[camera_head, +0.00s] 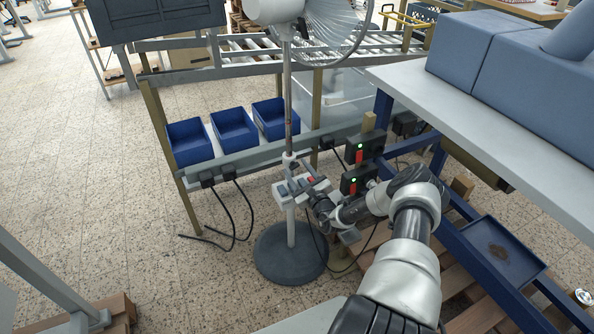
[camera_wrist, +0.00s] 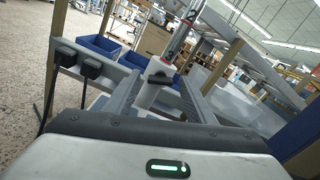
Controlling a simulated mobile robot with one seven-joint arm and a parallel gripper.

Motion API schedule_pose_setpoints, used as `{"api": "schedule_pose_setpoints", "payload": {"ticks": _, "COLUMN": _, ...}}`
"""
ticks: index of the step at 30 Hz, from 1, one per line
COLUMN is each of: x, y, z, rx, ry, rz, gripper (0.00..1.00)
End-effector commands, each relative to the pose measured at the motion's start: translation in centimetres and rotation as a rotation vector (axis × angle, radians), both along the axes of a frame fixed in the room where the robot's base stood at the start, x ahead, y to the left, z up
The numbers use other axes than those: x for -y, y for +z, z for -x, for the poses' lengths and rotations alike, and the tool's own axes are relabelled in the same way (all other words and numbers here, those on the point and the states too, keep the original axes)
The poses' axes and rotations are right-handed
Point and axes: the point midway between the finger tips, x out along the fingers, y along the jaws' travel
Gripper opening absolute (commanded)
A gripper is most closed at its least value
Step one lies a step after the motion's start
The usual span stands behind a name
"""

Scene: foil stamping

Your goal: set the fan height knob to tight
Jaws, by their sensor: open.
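The pedestal fan's pole (camera_head: 288,95) rises from a round dark base (camera_head: 291,253), with its head (camera_head: 322,25) at the top. The fan height knob (camera_wrist: 160,78) is a small dark piece on the pale collar (camera_wrist: 153,93) of the pole in the wrist view. In the head view the collar area (camera_head: 290,163) is too small to read the knob's setting. My gripper (camera_head: 304,182) is at the pole, just below the collar. In the wrist view its open fingers (camera_wrist: 160,88) stand on either side of the collar and knob. I cannot tell whether they touch.
Blue bins (camera_head: 234,129) sit on the rack behind the pole. Black boxes with green lights (camera_head: 358,180) are close to the right of my wrist. A white-topped table (camera_head: 420,85) is at right. Cables hang near the base.

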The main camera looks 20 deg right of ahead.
Motion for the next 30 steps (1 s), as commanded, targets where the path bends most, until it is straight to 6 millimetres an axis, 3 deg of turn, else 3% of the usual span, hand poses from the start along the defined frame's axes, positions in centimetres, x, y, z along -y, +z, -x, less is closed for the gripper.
{"api": "schedule_pose_setpoints", "payload": {"ticks": 5, "x": 0.2, "y": 0.2, "z": 2.2, "rx": -0.002, "ry": -0.001, "rz": 0.0, "gripper": 0.5}}
{"api": "schedule_pose_setpoints", "payload": {"ticks": 21, "x": 0.6, "y": 0.1, "z": 14.6, "rx": -0.002, "ry": -0.003, "rz": -0.002, "gripper": 0.5}}
{"api": "schedule_pose_setpoints", "payload": {"ticks": 30, "x": 0.6, "y": 0.0, "z": 17.2, "rx": 0.0, "ry": 0.0, "rz": -0.001, "gripper": 0.5}}
